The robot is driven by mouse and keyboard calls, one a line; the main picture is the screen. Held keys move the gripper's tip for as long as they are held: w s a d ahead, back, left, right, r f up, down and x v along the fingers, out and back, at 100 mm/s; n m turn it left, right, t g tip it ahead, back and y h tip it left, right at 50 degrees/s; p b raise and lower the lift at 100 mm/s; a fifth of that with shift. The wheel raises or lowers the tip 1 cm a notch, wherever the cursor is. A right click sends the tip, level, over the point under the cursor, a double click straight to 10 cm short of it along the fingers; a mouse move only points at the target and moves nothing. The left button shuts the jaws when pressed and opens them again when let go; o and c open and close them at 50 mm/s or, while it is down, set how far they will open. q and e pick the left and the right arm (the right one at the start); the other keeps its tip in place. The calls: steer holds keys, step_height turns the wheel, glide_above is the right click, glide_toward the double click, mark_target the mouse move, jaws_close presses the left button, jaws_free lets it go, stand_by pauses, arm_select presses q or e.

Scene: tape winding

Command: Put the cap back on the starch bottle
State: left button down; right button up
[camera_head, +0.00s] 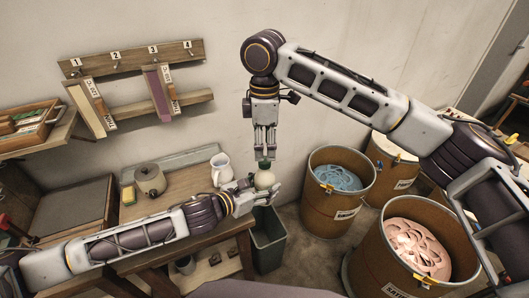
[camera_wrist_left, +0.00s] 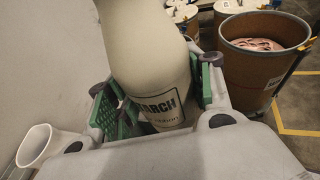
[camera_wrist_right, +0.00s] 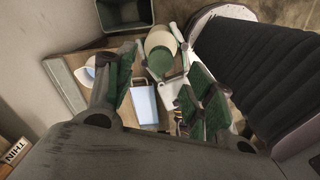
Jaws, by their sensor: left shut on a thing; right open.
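The cream starch bottle (camera_head: 264,181) is held upright beside the table's right end. It also shows in the left wrist view (camera_wrist_left: 155,60), with part of its label readable. My left gripper (camera_head: 248,196) is shut on its body. The dark green cap (camera_head: 264,163) is at the top of the bottle, and in the right wrist view (camera_wrist_right: 159,63) it shows between the fingers, apart from both pads. Whether it is fully seated cannot be told. My right gripper (camera_head: 264,152) points down just above, open around the cap. The bottle's mouth is hidden.
A white jug (camera_head: 221,168) and a grey-green round pot or roll (camera_head: 150,180) stand on the wooden table. A dark green bin (camera_head: 268,240) is on the floor below the bottle. Brown drums (camera_head: 336,205) stand to the right. A wall rack (camera_head: 130,58) is at upper left.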

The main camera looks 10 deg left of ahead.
step_height(320, 180, up, 8)
steer(key=shift+f, duration=0.25)
stand_by(0.7)
